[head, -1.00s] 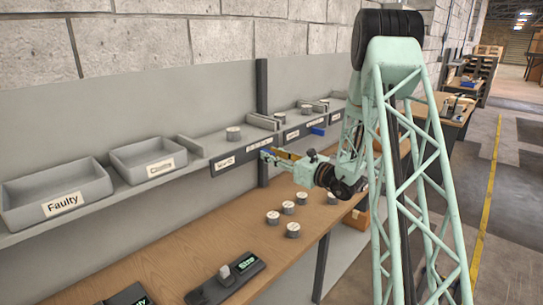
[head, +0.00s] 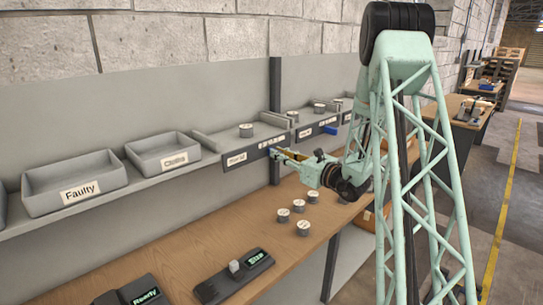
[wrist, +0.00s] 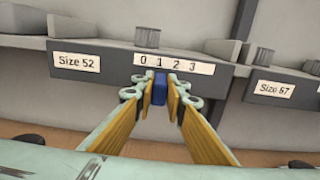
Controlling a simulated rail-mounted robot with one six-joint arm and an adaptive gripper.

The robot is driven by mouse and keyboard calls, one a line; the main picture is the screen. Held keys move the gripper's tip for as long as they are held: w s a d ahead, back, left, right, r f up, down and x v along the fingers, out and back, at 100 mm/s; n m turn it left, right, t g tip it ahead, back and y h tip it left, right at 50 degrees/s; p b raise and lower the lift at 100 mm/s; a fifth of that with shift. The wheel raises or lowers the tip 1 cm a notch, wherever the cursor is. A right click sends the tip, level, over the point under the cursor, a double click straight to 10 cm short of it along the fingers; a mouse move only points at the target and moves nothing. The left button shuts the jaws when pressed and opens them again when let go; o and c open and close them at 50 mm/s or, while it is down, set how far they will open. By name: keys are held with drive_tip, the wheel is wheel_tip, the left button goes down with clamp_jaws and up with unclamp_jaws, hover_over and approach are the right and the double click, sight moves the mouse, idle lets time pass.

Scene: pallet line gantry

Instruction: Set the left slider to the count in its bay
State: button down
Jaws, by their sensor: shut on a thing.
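The left slider is a blue knob (wrist: 159,92) on the front of the Size 52 bay, below a strip numbered 0 to 3 (wrist: 174,63). In the wrist view it stands under the 1. My gripper (wrist: 160,88) is shut on this knob, with a finger on either side; the gripper also shows at the shelf edge in the head view (head: 278,154). One grey cylinder (head: 246,130) stands in the bay above; it also shows in the wrist view (wrist: 148,37). The Size 52 label (wrist: 79,62) is left of the strip.
The Size 67 bay (wrist: 270,88) lies to the right. Grey trays, one labelled Faulty (head: 80,192), sit to the left on the shelf. Several cylinders (head: 303,228) and a dark Size device (head: 236,274) stand on the wooden bench below.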

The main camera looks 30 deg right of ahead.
drive_tip(key=shift+a, duration=0.2)
drive_tip(key=c, duration=2.6)
unclamp_jaws()
drive_tip(key=shift+s+d, duration=0.1)
drive_tip(key=shift+s, duration=0.1)
drive_tip(key=v, duration=1.1)
drive_tip(key=shift+s, duration=0.35)
drive_tip(key=shift+r, duration=0.15)
